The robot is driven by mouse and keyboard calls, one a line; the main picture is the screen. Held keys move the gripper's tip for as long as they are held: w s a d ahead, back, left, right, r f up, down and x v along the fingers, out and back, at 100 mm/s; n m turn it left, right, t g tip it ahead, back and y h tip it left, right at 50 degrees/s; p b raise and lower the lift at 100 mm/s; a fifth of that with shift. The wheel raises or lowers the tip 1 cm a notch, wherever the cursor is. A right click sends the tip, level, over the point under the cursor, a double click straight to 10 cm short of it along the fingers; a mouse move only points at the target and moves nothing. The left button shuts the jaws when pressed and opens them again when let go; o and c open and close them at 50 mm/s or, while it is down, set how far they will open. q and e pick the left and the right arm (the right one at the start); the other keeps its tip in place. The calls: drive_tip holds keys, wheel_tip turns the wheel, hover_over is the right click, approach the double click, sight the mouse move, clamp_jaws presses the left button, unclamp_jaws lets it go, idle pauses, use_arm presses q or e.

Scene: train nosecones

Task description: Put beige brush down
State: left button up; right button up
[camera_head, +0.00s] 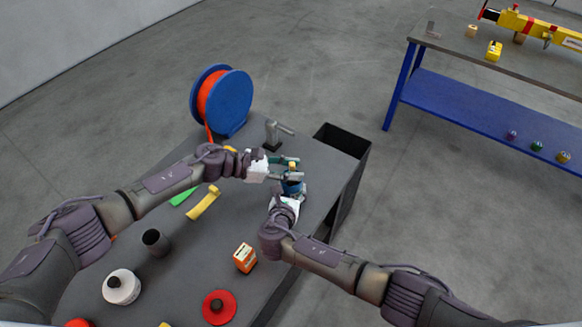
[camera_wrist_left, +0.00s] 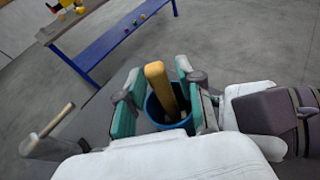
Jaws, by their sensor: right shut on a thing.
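The beige brush (camera_wrist_left: 157,80) stands tilted in a blue cup (camera_wrist_left: 153,113), its yellowish-tan handle sticking up above the rim. Its lower end is hidden inside the cup. My left gripper (camera_wrist_left: 158,100) has its teal fingers apart, one on each side of the brush, with gaps visible. In the head view my left gripper (camera_head: 288,169) is over the cup (camera_head: 293,188) near the table's right edge, and the brush is small there. My right gripper (camera_head: 290,196) is shut on the cup from the near side, its fingers partly hidden.
A grey tool with a handle (camera_head: 275,133) and a blue reel with orange line (camera_head: 222,102) stand behind the grippers. A black bin (camera_head: 362,160) adjoins the table's far right end. A yellow piece (camera_head: 204,202), dark cup (camera_head: 155,241) and orange-white box (camera_head: 245,258) lie nearer.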

use_arm(q)
drive_tip(key=shift+r, duration=0.2)
drive_tip(key=v, duration=1.2)
drive_tip(key=shift+s, duration=0.1)
use_arm(e)
drive_tip(key=o, duration=1.2)
drive_tip(key=shift+o, duration=0.2)
